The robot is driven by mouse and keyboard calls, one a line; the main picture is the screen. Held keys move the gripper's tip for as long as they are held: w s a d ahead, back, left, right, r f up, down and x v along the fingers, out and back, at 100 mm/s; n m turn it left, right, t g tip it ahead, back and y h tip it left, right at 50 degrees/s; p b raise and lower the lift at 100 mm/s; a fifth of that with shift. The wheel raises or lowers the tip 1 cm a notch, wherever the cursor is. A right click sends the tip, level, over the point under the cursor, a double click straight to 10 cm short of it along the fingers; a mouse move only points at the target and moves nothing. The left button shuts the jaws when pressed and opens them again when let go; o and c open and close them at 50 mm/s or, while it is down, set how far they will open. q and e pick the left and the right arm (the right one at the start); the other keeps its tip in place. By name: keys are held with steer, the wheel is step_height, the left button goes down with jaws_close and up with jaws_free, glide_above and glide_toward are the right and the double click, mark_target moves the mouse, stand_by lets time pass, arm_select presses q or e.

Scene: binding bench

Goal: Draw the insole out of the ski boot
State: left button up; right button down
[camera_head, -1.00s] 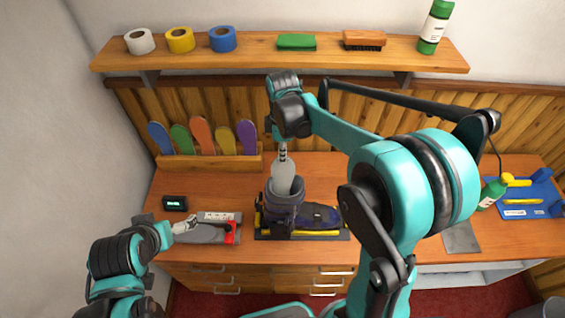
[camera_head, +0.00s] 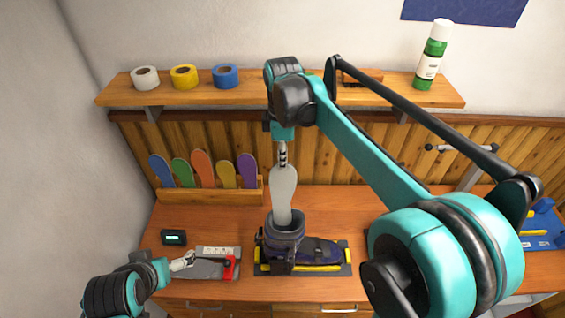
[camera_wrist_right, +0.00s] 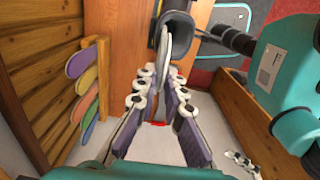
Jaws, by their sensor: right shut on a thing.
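The ski boot (camera_head: 287,232) stands on a dark base with yellow edges on the bench; its dark cuff also shows in the right wrist view (camera_wrist_right: 168,20). The pale grey insole (camera_head: 283,190) is upright above the boot, its lower end at or inside the cuff opening; the cuff hides that end. My right gripper (camera_head: 283,160) is shut on the insole's top, above the boot. In the right wrist view the insole (camera_wrist_right: 182,38) extends from between the fingertips toward the boot. My left gripper (camera_head: 184,262) is low at the left, by a grey board; its jaws are too small to read.
Several coloured insoles (camera_head: 203,168) stand in a wooden rack at the back left. A small black device (camera_head: 173,237) and a grey board with a red part (camera_head: 229,267) are left of the boot. The shelf (camera_head: 255,100) above holds tape rolls and a green bottle (camera_head: 431,58).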

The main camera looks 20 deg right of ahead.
step_height(320, 180, up, 11)
steer(key=p, duration=0.8)
steer(key=shift+f, duration=0.1)
stand_by(0.4)
